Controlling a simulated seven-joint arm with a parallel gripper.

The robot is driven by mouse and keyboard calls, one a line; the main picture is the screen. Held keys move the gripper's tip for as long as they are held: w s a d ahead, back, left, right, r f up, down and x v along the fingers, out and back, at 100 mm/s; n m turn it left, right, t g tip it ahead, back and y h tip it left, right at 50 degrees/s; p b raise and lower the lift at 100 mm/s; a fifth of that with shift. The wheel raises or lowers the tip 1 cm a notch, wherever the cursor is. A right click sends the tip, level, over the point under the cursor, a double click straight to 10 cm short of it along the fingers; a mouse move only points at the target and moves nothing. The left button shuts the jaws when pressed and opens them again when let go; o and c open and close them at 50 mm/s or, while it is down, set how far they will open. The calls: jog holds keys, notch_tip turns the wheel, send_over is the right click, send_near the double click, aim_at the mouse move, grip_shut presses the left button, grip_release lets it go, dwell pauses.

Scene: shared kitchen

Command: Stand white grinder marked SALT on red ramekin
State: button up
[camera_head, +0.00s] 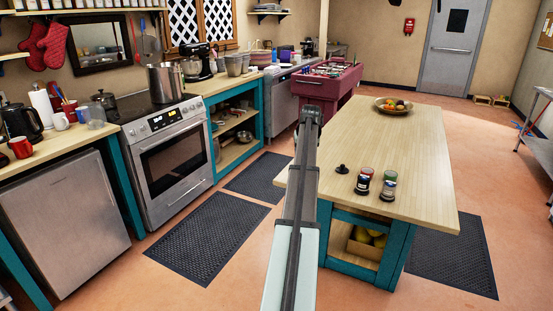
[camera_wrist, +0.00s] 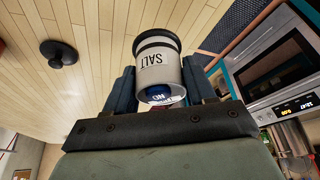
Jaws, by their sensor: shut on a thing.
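The white grinder (camera_wrist: 158,67), marked SALT, has a black band at one end and a blue disc with lettering at the other. In the wrist view it sits between the two fingers of my gripper (camera_wrist: 160,92), which is shut on it. The grinder and gripper are hidden behind my arm in the head view. I cannot tell if the red part is the ramekin. A bit of red shows behind my gripper in the wrist view.
A black knobbed object (camera_head: 341,169) lies on the table (camera_head: 400,135) left of the containers; it also shows in the wrist view (camera_wrist: 60,52). A fruit bowl (camera_head: 394,105) stands at the table's far end. The table between is clear. The stove (camera_head: 172,150) is to the left.

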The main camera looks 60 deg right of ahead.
jog(key=s+d+r+m, duration=0.15)
jog(key=s+d, duration=0.35)
jog(key=s, duration=0.7)
jog(key=s+d+r+m, duration=0.1)
jog(key=s+d+r, duration=0.25)
jog(key=s, duration=0.95)
jog(key=shift+g+h, duration=0.3)
jog(key=shift+g, duration=0.1)
jog(key=shift+d+f, duration=0.2)
jog(key=shift+f, duration=1.35)
jog(key=shift+d+f, duration=0.15)
jog(key=shift+f, duration=1.35)
jog(key=shift+f, duration=0.5)
jog(key=o, duration=1)
jog(key=shift+a, duration=0.1)
jog(key=v, duration=1)
jog(key=shift+r, duration=0.4)
jog(key=shift+a, duration=0.1)
